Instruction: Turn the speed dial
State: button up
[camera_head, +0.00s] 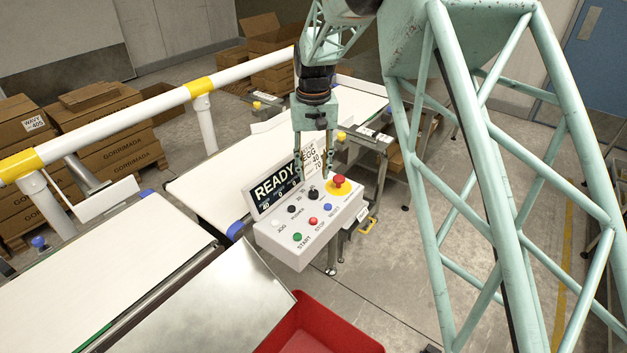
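A white control box (296,252) stands beside the belt in the middle of the view. A black knob (313,194), which looks like the speed dial, sits on its top near the back, with small marks beside it too small to read. My gripper (313,177) points down over the back of the box, its two fingers apart with nothing seen held between them. The fingertips are close above the knob; whether they touch it I cannot tell.
A red mushroom button (339,181) on a yellow base is close right of the knob. Several small buttons, including green (297,237) and red (313,221), are in front. A READY display (272,192) and a card (315,160) stand behind. A red bin (330,325) is below.

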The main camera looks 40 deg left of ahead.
jog(key=shift+r, duration=2.2)
jog(key=shift+w, duration=0.1)
